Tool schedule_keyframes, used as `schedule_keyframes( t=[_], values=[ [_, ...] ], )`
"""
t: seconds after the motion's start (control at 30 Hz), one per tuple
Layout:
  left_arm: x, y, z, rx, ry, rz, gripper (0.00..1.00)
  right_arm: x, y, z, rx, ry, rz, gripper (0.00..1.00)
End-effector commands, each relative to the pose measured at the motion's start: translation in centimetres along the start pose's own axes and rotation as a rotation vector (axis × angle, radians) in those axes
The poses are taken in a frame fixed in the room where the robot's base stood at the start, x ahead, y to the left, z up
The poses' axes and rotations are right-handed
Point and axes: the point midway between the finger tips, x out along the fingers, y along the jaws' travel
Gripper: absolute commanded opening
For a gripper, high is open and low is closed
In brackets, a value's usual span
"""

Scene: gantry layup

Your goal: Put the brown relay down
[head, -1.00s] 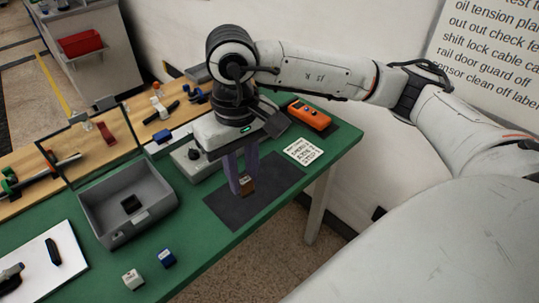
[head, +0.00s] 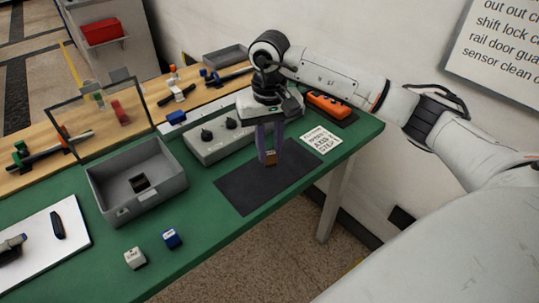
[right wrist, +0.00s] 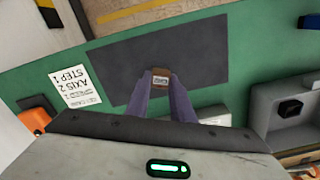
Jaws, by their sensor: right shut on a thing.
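The brown relay (head: 271,157) is a small brown block with a pale label. My right gripper (head: 270,155) points down and is shut on it, over the upper part of the dark grey mat (head: 245,190). In the right wrist view the relay (right wrist: 161,78) sits between the purple fingertips (right wrist: 161,84), over the dark mat (right wrist: 195,60). I cannot tell whether the relay touches the mat. My left gripper is not in view.
A grey bin (head: 165,195) with a black block inside stands left. A grey box with knobs (head: 205,150) stands behind the mat. White (head: 135,258) and blue (head: 171,238) blocks lie near the front edge. A printed card (head: 321,139) and orange device (head: 328,106) lie right.

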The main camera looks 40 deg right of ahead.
Motion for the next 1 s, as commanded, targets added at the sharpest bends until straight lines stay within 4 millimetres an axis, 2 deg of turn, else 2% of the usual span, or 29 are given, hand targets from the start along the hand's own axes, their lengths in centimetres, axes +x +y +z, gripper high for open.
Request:
schedule_keyframes(
  t=[0.1,0.17,0.57,0.6,0.67,1.0],
  values=[
    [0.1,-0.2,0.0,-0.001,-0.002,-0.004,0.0,1.9,0.0,0.1,-0.001,-0.005,0.0,0.0],
    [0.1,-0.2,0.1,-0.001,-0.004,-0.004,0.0,2.3,-0.1,0.1,-0.001,-0.002,-0.001,0.0],
    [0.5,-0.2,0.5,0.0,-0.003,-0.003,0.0,3.0,0.0,0.0,-0.001,0.0,0.0,0.0],
    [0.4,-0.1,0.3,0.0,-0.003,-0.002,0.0,2.8,0.0,0.0,-0.001,0.0,0.0,0.28],
    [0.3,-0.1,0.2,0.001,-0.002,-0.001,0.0,2.8,0.0,0.0,0.0,0.0,0.0,0.38],
    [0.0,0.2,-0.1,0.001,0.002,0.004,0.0,2.5,0.0,0.0,0.0,-0.001,0.0,0.4]
  ],
)
